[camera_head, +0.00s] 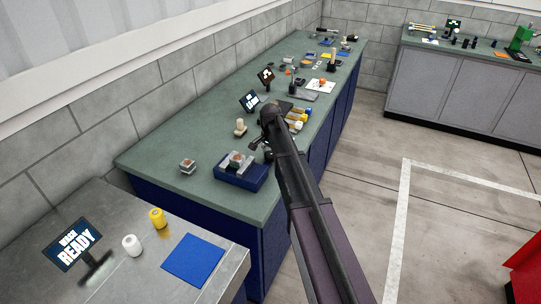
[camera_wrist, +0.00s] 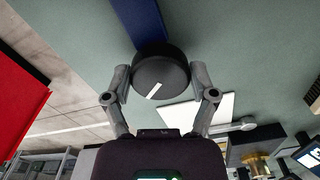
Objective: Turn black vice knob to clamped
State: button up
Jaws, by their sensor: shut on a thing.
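The black vice knob (camera_wrist: 161,72) is a round disc in the wrist view, with a short white mark slanting on its face near its lower edge. My gripper (camera_wrist: 160,82) has one finger on each side of the knob and is shut on it. A blue body (camera_wrist: 138,20) shows behind the knob. In the head view, the blue vice (camera_head: 240,175) sits near the front edge of the green bench, with a grey and brown piece on top. My gripper (camera_head: 262,147) is at its right side, where my arm largely hides the knob.
A metal table (camera_head: 140,275) with a blue mat (camera_head: 193,261) stands at front left.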

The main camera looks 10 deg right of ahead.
jog(key=shift+s, duration=0.15)
jog(key=o, duration=1)
jog(key=shift+o, duration=0.2)
jog(key=shift+n, duration=0.4)
